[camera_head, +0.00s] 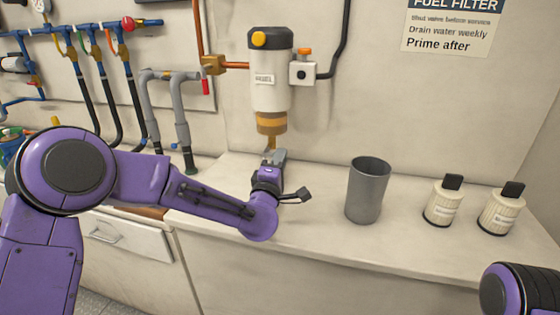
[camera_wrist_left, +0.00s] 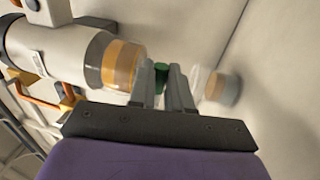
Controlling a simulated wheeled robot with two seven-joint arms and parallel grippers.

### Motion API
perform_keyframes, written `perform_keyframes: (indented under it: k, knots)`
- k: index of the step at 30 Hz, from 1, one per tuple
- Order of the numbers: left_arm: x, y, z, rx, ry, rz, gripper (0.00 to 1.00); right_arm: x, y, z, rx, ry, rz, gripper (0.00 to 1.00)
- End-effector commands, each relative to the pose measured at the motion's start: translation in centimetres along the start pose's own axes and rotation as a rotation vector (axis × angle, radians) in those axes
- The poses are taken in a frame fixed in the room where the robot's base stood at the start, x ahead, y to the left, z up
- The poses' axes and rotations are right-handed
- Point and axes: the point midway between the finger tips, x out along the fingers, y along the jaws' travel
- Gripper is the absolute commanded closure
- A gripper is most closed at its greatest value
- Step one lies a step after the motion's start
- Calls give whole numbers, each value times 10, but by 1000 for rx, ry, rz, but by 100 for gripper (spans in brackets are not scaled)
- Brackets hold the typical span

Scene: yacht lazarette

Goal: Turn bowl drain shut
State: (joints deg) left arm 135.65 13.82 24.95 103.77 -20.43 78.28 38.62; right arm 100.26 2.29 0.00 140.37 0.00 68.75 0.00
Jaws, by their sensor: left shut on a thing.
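The white fuel filter (camera_head: 270,85) hangs on the wall with an amber bowl (camera_head: 272,123) at its bottom. In the left wrist view the bowl (camera_wrist_left: 122,66) lies left of the fingers. My left gripper (camera_head: 272,154) is just under the bowl, above the counter. Its two fingers (camera_wrist_left: 162,85) are shut on a small green piece (camera_wrist_left: 161,72) at the bowl's lower end, which looks like the bowl drain. The fingers hide part of it, and its turn position cannot be told. My right gripper is out of view.
A clear container with amber and grey contents (camera_wrist_left: 218,87) is right of the fingers in the wrist view. A grey cup (camera_head: 367,192) and two cream bottles (camera_head: 443,203) (camera_head: 500,211) stand on the counter (camera_head: 320,235). Pipes and hoses (camera_head: 180,110) run along the left wall.

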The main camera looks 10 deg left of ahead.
Motion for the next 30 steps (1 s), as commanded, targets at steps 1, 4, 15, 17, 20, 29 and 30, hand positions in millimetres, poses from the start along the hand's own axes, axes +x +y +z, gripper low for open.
perform_keyframes:
  k: [1, 4, 15, 17, 20, 29, 30]
  knots:
    - [-1, -2, 0, 3, -2, -4, 100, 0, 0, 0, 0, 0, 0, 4]
    - [-1, -2, 0, 2, -2, -4, 57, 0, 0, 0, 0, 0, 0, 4]
    - [-8, -2, 0, 1, -2, -3, 57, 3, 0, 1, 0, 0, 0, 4]
    - [-18, -2, 0, 1, -2, -2, 57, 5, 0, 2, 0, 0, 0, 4]
    - [-43, -4, 0, 1, -3, -3, 57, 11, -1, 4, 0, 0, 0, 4]
    - [-100, -2, 0, 2, -2, -3, 57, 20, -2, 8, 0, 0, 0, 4]
    - [-103, -2, 0, 2, -2, -3, 57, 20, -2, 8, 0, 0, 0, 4]
